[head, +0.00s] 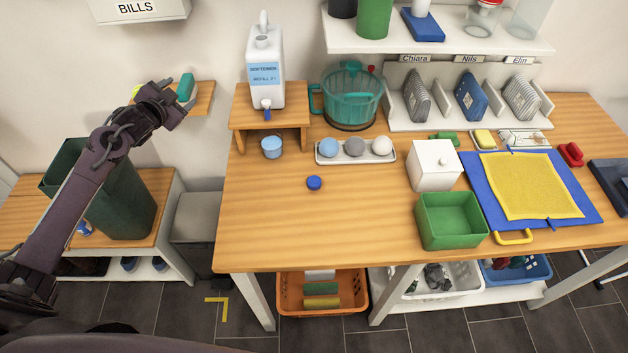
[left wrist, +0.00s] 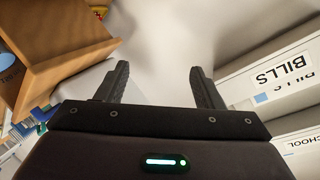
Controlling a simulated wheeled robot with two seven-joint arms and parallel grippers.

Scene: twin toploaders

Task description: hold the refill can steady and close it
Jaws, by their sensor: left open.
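My right gripper is not in view.
A teal object (head: 186,87) is by the wall shelf (head: 200,98). The front left tabletop is clear.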

